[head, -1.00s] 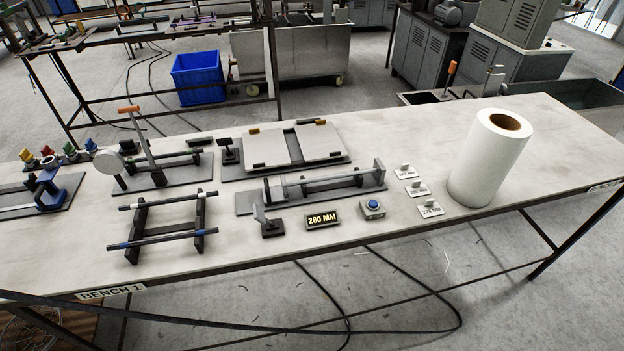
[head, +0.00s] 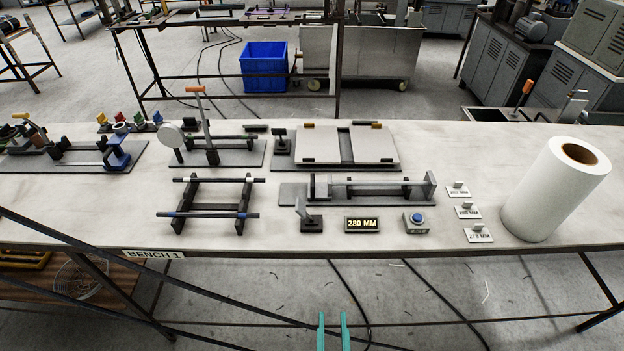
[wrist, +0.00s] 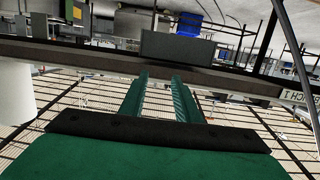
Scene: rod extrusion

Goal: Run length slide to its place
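The length gauge (head: 365,203) lies on its grey base plate on the bench, right of centre in the head view. A light grey slide block (head: 321,187) sits near the left end of its rail, and an upright end stop (head: 430,187) stands at the right end. My gripper (head: 333,330) shows as two teal fingers at the bottom of the head view, in front of the bench and well short of the gauge. In the wrist view the two green fingers (wrist: 158,95) stand apart with nothing between them.
A lit 280 MM display (head: 362,225), a blue button box (head: 416,222) and a small dark stand (head: 310,218) stand before the gauge. A rod rack (head: 211,204) is left, a hinged plate fixture (head: 347,145) behind. Small label cards (head: 467,211) and a white roll (head: 556,190) are right.

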